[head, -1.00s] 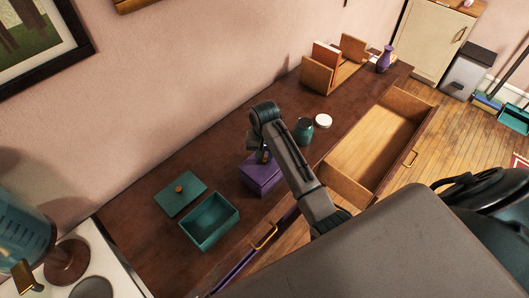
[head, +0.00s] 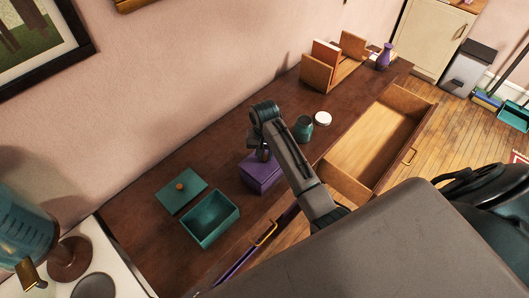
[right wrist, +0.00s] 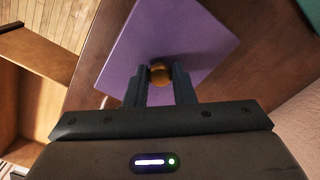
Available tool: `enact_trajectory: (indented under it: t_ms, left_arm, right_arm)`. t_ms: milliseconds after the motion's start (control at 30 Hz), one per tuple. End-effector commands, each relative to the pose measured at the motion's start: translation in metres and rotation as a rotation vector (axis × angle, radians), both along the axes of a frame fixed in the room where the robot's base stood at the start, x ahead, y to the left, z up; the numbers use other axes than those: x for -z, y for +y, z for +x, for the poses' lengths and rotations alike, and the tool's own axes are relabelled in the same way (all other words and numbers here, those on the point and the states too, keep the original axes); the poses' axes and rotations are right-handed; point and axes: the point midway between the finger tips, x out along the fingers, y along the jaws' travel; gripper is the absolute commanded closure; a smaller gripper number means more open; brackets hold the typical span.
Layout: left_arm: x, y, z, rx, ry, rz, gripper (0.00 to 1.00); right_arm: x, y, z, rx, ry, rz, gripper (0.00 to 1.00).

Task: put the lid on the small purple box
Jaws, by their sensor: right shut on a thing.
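The small purple box (head: 265,176) stands on the dark wooden cabinet top, right of an open teal box. My right gripper (right wrist: 160,77) is shut on the round orange-gold knob (right wrist: 160,72) of the flat square purple lid (right wrist: 185,35). In the head view my right gripper (head: 264,155) points down over the purple box, and the lid is at the box's top. My arm hides part of it, so I cannot tell whether the lid is fully seated or slightly raised. My left gripper is not in view.
An open teal box (head: 210,236) and a teal lid (head: 179,200) lie to the left. A teal jar (head: 303,130) and a white round lid (head: 323,118) are behind. A wooden organiser (head: 318,75) and purple vase (head: 384,57) stand farther back. A drawer (head: 365,150) is open at right.

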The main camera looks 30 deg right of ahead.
Motion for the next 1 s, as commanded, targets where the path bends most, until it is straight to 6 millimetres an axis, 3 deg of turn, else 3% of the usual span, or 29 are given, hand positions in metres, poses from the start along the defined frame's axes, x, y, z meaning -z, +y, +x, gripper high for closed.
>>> enact_trajectory:
  t_ms: [567,1000]
  left_arm:
    - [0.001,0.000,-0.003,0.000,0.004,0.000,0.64]
    - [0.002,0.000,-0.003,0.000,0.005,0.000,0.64]
  right_arm:
    - [0.001,0.000,0.000,0.000,0.000,0.000,1.00]
    - [0.012,0.000,0.000,0.000,0.000,0.000,1.00]
